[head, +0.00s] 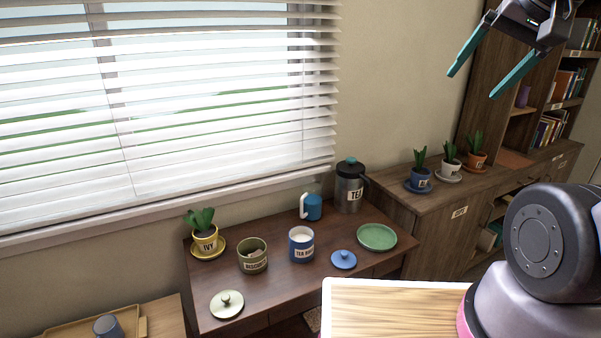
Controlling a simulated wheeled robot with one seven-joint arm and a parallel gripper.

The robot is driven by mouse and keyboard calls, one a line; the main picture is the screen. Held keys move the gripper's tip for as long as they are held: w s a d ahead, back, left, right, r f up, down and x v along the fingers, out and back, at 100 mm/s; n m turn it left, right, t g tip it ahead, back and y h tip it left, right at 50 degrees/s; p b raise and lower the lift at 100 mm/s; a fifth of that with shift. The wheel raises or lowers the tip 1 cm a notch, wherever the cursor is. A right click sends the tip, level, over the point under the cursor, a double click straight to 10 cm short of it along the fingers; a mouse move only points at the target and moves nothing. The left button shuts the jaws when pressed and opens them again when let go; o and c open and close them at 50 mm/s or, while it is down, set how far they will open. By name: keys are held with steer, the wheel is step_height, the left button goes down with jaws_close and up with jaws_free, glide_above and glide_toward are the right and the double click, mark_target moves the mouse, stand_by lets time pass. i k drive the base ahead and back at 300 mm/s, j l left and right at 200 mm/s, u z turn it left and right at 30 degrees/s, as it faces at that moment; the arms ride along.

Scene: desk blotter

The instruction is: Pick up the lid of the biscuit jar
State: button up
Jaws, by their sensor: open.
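The olive-green biscuit jar (253,262) stands uncovered on the dark wooden desk, with pale pieces showing inside. A round pale-green lid with a knob (227,305) lies flat near the desk's front left edge, in front of the jar and apart from it; its colour is close to the jar's. My gripper (473,84) is open and empty at the top right, with two teal fingers spread apart. It is high in the picture and far from the lid.
A low table with a tray (75,331) stands at left. A sideboard (440,215) stands at right.

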mark_target(227, 303)
steer(key=i+u, duration=0.1)
steer(key=u, duration=0.3)
steer(key=k+u, duration=0.1)
steer(key=u, duration=0.95)
